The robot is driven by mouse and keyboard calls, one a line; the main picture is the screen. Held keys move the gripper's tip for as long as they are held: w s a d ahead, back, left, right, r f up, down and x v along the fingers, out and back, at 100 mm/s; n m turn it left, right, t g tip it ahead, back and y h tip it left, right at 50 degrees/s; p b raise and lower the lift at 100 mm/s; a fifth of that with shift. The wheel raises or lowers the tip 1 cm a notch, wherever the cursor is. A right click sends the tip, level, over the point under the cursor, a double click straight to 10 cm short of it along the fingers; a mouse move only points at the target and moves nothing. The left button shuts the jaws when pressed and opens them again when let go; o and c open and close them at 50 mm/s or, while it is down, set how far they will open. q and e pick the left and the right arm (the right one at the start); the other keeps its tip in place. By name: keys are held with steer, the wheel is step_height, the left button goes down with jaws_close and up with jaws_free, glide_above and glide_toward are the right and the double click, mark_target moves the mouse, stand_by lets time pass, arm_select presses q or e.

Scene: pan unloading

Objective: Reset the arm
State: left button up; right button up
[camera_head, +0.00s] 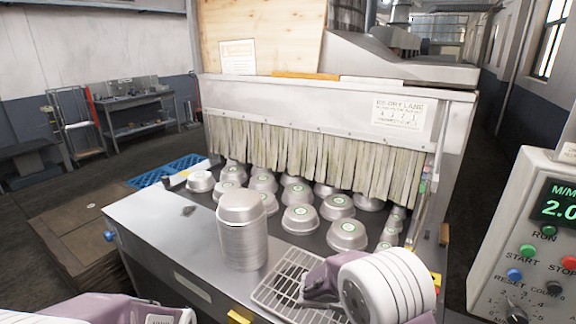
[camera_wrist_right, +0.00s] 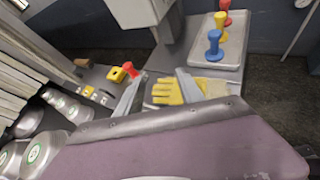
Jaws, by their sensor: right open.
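Several upturned pans (camera_head: 300,219) with green labels lie before a strip curtain (camera_head: 310,160). A control panel (camera_head: 535,235) stands at right. The right wrist view shows yellow gloves (camera_wrist_right: 180,92) and a tray (camera_wrist_right: 230,52) with coloured knobbed items. The table's left part is mostly clear.

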steer(key=s+a+f+m+g+y, duration=0.25)
steer(key=s+m+y, duration=0.65)
steer(key=s, duration=0.5)
arm_select(q)
steer(key=shift+s+a, duration=0.1)
steer(key=shift+a, duration=0.2)
arm_select(e)
steer(key=w+a+f+m+t+y, duration=0.1)
steer(key=a+f+m+t+y, duration=0.1)
steer(key=a+f+m+y, duration=0.2)
steer(key=a+m, duration=0.3)
steer(key=m, duration=0.1)
steer(key=shift+w+a, duration=0.15)
steer(key=shift+a, duration=0.25)
arm_select(q)
steer(key=shift+s, duration=0.1)
arm_select(e)
steer(key=shift+d+r+t, duration=0.1)
steer(key=shift+t, duration=0.15)
